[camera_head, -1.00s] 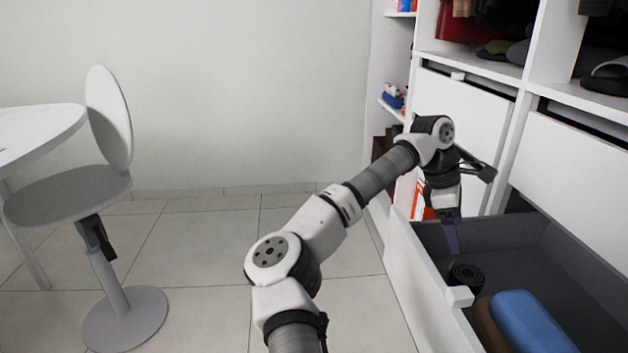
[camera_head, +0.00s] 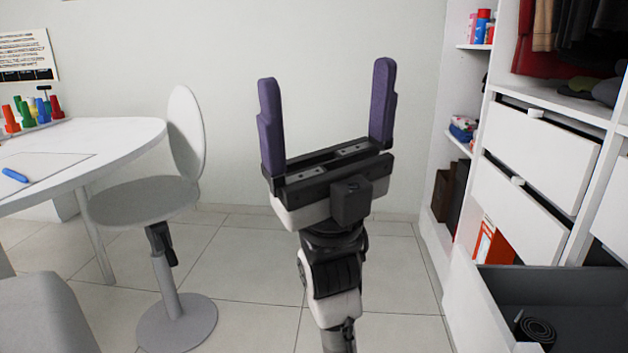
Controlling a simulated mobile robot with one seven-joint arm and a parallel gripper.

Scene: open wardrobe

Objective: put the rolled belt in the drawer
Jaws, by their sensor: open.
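The rolled belt (camera_head: 535,327) is a black coil. It rests inside the open lower drawer (camera_head: 487,310), near its front wall, at the bottom right of the view. The drawer has a white front and a dark grey inside. My gripper (camera_head: 327,115) is raised in the middle of the view, pointing up, with its two purple fingers spread wide and nothing between them. It is well to the left of the drawer and apart from the belt.
A white round table (camera_head: 120,135) and a grey chair (camera_head: 150,200) stand at the left. Wardrobe shelves and closed-looking upper drawers (camera_head: 548,140) rise at the right. The tiled floor (camera_head: 250,260) between them is clear.

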